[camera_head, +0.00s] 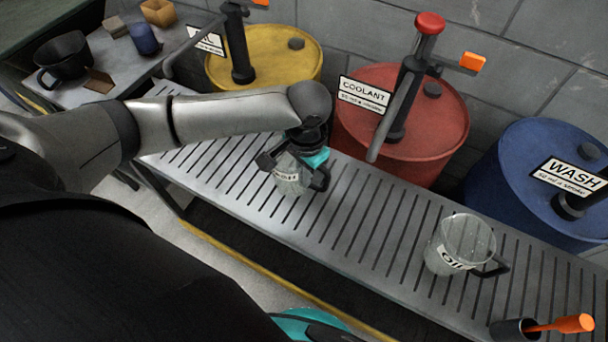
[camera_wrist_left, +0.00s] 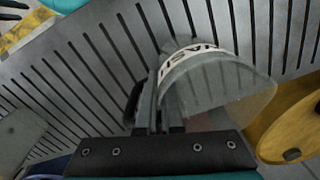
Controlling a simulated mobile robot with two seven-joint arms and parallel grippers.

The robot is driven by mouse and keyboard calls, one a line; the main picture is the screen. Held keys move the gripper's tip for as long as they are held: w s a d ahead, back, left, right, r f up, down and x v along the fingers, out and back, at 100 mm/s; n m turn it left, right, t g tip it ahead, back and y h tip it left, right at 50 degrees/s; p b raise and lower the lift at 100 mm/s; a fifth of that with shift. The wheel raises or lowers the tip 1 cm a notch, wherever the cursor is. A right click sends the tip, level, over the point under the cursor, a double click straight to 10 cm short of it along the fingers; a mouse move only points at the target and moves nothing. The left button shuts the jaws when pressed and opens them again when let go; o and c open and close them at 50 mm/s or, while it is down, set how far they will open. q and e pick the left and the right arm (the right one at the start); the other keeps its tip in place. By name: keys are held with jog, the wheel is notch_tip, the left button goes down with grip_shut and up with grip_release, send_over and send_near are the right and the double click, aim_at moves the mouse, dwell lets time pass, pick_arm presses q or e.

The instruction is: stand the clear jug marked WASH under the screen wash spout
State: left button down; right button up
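The clear jug marked WASH (camera_head: 289,178) is at the left-middle of the slatted bench (camera_head: 370,225). Its label, upside down, shows in the left wrist view (camera_wrist_left: 200,57). My left gripper (camera_head: 312,168) is over the jug; in the left wrist view its fingers (camera_wrist_left: 155,105) are close together on the jug's handle side. I cannot tell whether the jug is lifted off the slats. The blue drum (camera_head: 530,165) carries the WASH sign (camera_head: 569,177) at the far right; its black pump (camera_head: 570,207) is cut by the frame edge and its spout is not clear.
A second clear jug (camera_head: 463,243), marked OIL, stands on the bench right of centre. A red coolant drum (camera_head: 400,120) and yellow drum (camera_head: 270,58) stand behind the bench.

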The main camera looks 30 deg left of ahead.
pick_arm(q)
jog(key=c, duration=1.5)
grip_release()
jog(key=shift+f, duration=0.1)
jog(key=o, duration=0.4)
